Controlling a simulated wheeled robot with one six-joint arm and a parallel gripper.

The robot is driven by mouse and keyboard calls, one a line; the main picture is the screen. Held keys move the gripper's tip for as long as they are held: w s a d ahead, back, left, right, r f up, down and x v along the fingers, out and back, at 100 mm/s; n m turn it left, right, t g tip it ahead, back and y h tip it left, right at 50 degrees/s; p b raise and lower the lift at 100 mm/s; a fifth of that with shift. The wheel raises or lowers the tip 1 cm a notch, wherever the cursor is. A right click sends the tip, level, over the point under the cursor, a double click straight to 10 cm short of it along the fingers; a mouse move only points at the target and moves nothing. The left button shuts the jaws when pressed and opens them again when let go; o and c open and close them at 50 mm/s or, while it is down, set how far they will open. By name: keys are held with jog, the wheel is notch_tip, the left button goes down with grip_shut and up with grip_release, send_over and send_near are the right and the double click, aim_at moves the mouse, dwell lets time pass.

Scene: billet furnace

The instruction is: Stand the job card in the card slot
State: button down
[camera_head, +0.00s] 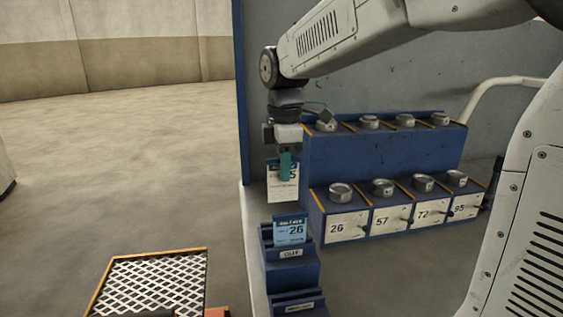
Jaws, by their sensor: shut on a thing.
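My gripper (286,160) points down at the centre of the view, with teal fingers shut on a white card (274,190). The card hangs upright, with a dark blue top band and partly hidden large digits, of which a 5 shows. Below it stands a blue stepped holder (307,271) with a plate reading "OUT". A light blue job card (290,231) marked 26 stands at the upper part of this holder. The held card is above the holder and appears apart from it. A lower step (293,299) has another plate, too small to read.
To the right, a blue two-tier rack holds round metal pieces (340,193) above white plates marked 26 (338,228), 57, 72 and 95. A white mesh platform (155,283) lies at lower left. Open floor (140,170) spreads left.

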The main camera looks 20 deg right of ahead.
aim_at(290, 228)
jog(key=shift+a+f, duration=0.15)
jog(key=shift+f, duration=4.25)
jog(key=c, duration=1.4)
grip_release()
jog(key=shift+c, duration=0.2)
